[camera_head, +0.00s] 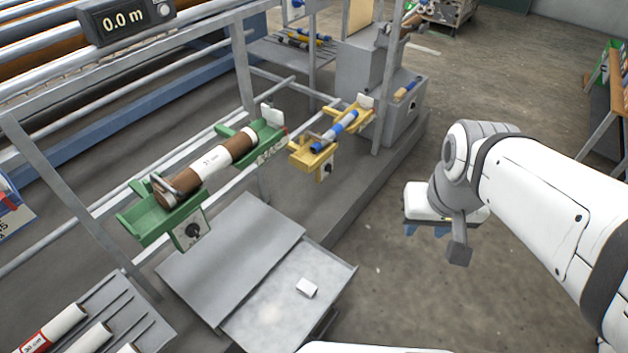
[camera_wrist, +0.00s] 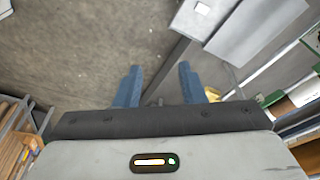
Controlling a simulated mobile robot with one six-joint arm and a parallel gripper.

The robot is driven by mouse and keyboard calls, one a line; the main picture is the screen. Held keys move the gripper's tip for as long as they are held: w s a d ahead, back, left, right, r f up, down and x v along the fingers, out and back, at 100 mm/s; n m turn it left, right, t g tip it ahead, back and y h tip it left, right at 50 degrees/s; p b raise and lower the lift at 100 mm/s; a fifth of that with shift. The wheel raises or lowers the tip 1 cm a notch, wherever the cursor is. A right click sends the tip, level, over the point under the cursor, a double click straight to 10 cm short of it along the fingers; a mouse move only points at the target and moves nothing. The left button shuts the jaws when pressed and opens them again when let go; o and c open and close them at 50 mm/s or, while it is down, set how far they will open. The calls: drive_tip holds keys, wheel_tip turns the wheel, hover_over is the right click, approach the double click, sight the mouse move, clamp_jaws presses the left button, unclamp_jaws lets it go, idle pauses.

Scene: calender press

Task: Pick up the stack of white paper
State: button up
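The stack of white paper (camera_head: 307,288) is a small white block lying on the light grey lower shelf (camera_head: 262,312), near its middle. In the wrist view the white paper (camera_wrist: 203,8) shows at the top edge, right of centre. My gripper (camera_head: 425,230) hangs in the air over the floor, to the right of the shelf and apart from the paper. In the wrist view the two blue fingers of my gripper (camera_wrist: 158,85) stand apart with nothing between them.
A green cradle (camera_head: 150,220) holds a brown roll (camera_head: 220,165) above the shelves. A rack with white tubes (camera_head: 90,330) stands at lower left. The floor (camera_head: 400,290) right of the shelf is clear.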

sight(307, 287)
drive_tip(key=shift+o, duration=0.2)
drive_tip(key=shift+d, duration=0.15)
